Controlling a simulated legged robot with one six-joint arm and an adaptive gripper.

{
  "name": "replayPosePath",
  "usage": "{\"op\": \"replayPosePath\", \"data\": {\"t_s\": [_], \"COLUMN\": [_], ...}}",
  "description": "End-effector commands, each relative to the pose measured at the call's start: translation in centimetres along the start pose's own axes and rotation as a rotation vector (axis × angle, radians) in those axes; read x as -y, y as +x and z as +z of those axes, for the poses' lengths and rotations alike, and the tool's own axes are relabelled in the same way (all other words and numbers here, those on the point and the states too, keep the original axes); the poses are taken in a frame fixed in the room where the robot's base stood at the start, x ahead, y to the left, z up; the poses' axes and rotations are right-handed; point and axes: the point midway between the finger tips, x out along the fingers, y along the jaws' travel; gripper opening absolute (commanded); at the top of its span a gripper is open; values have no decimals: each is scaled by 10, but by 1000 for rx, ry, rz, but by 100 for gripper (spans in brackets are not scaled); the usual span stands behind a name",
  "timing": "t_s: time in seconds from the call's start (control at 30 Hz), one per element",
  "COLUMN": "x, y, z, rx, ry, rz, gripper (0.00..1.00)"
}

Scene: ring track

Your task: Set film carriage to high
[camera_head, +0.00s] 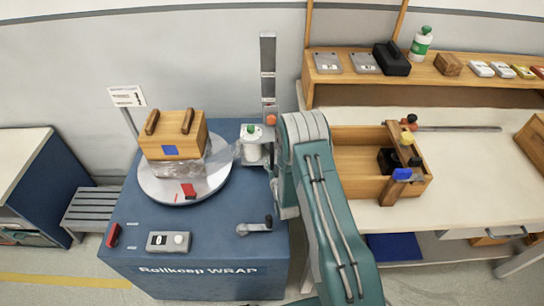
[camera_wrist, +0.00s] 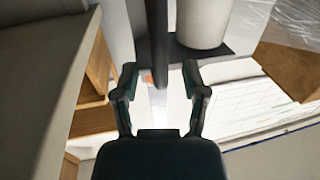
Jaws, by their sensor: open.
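The film carriage (camera_head: 256,150) sits low on an upright grey mast (camera_head: 268,75), with a white film roll under a green cap. An orange knob (camera_head: 271,119) is on the mast side of it. Clear film runs from the roll to a wooden box (camera_head: 173,138) on the round turntable (camera_head: 152,188). In the wrist view, my gripper (camera_wrist: 160,88) is open, its two dark fingers apart. A dark upright bar (camera_wrist: 157,40) shows between and beyond the fingers, and the white roll (camera_wrist: 203,22) is just right of it. Contact cannot be told. In the head view my arm hides the gripper.
The blue wrapper base (camera_head: 215,225) carries a crank-like handle (camera_head: 255,227), a control box (camera_head: 169,241) and a red switch (camera_head: 113,235). Right of my arm, a bench (camera_head: 470,170) holds a wooden tray (camera_head: 350,185). A shelf (camera_head: 440,80) with small items is above.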

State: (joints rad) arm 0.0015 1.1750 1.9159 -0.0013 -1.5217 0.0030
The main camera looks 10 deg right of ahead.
Motion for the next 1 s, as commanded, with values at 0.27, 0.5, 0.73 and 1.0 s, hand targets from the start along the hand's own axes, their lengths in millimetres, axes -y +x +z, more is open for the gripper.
{"op": "replayPosePath", "data": {"t_s": [0.27,0.5,0.73,1.0], "x": [0,0,1,1], "y": [23,23,23,24], "z": [1,0,0,-14], "rx": [1,1,1,-4], "ry": [-1,-1,-1,-1], "rz": [0,0,-1,-1], "gripper": [57,52,0,0]}}
